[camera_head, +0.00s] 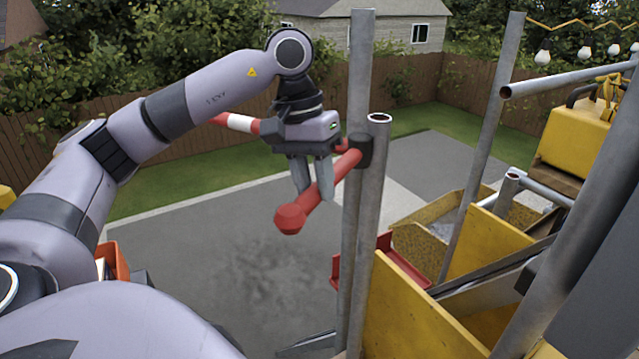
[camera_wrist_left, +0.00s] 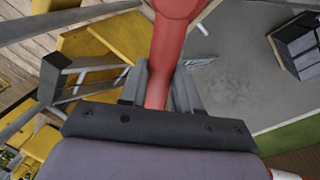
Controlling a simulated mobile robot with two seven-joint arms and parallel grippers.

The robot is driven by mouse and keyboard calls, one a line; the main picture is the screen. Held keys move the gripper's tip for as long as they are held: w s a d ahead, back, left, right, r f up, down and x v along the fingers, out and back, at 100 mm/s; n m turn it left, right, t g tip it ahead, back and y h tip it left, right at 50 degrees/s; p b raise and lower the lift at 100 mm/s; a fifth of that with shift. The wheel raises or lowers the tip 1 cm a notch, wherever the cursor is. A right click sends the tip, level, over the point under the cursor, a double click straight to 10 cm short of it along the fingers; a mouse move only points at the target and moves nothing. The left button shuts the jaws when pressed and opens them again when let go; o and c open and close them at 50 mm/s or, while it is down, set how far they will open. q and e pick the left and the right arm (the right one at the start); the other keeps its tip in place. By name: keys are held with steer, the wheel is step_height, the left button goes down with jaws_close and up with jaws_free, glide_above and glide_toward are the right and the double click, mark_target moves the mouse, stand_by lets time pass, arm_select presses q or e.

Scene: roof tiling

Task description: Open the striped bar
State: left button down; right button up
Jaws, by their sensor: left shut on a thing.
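The striped bar (camera_head: 240,123) shows red and white behind my left gripper and runs to the left at about hand height. A thick red arm with a faceted knob end (camera_head: 290,218) runs down and left from a dark collar (camera_head: 365,151) on the metal post. My left gripper (camera_head: 312,195) points down, with a finger on each side of this red arm and shut on it. In the left wrist view the red arm (camera_wrist_left: 172,50) passes between the fingers. Whether it joins the striped bar behind my gripper is hidden. My right gripper is not in view.
Upright scaffold posts (camera_head: 360,70) stand beside the collar, with another post (camera_head: 485,140) at right. Yellow boards (camera_head: 420,310), a yellow tub (camera_head: 430,245) and a red tray (camera_head: 405,265) lie right and low. Grey paving (camera_head: 220,250) lies open at left.

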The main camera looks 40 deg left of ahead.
arm_select(q)
steer(key=c, duration=0.8)
jaws_free()
step_height(320, 180, up, 7)
steer(key=a, duration=0.1)
steer(key=shift+s+a+p, duration=0.15)
steer(key=shift+s+p, duration=0.05)
steer(key=shift+p, duration=0.1)
